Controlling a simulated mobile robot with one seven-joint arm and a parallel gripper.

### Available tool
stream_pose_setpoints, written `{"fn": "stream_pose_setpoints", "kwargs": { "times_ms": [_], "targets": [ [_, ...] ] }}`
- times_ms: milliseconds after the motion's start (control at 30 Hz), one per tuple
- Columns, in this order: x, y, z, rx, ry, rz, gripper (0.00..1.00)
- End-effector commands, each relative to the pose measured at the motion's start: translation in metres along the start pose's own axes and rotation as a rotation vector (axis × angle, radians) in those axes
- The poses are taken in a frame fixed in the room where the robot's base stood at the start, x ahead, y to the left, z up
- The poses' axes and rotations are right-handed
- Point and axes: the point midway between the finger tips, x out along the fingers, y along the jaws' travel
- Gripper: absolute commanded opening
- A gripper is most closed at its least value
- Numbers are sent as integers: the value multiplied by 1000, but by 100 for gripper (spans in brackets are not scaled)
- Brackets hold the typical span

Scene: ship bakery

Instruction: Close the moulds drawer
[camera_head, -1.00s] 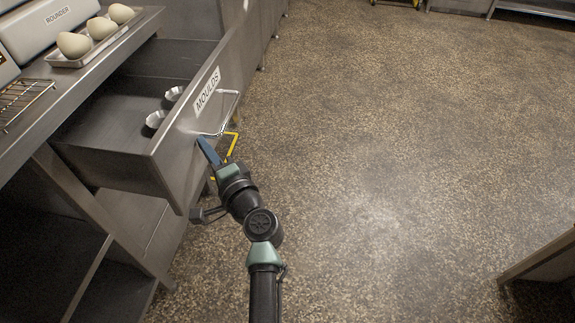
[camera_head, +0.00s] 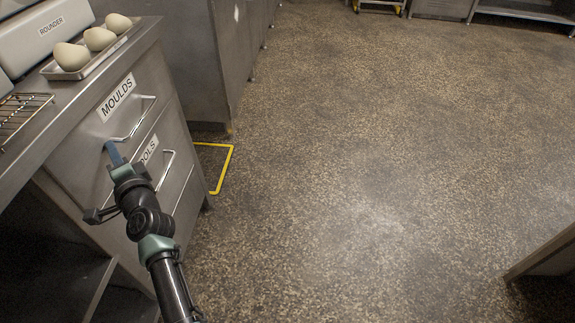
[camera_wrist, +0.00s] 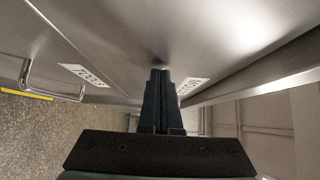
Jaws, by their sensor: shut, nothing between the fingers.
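The moulds drawer (camera_head: 90,130) is a steel drawer under the counter, with a MOULDS label and a bar handle (camera_head: 134,119). Its front looks flush with the cabinet and its inside is hidden. My gripper (camera_head: 112,150) is at the drawer front, left of and a little below the handle. In the wrist view my gripper (camera_wrist: 160,75) has its fingers together, with the tips at or very near the steel front. I cannot tell if they touch. The MOULDS label (camera_wrist: 191,85) shows beside the fingers.
A lower drawer with a partly hidden label and its own handle (camera_head: 165,170) sits below. On the counter are a tray (camera_head: 75,70) with three pale dough balls and a wire rack (camera_head: 20,112). A yellow floor marking (camera_head: 222,178) lies beside the cabinet.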

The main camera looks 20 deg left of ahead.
Motion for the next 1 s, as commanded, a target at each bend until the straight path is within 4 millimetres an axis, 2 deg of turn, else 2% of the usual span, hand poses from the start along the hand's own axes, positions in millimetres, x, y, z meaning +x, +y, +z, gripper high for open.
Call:
{"fn": "stream_pose_setpoints", "kwargs": {
  "times_ms": [267,1000],
  "targets": [
    [6,-1,6,-2,0,-1,0],
    [7,-3,10,-4,-13,-3,0]
  ]
}}
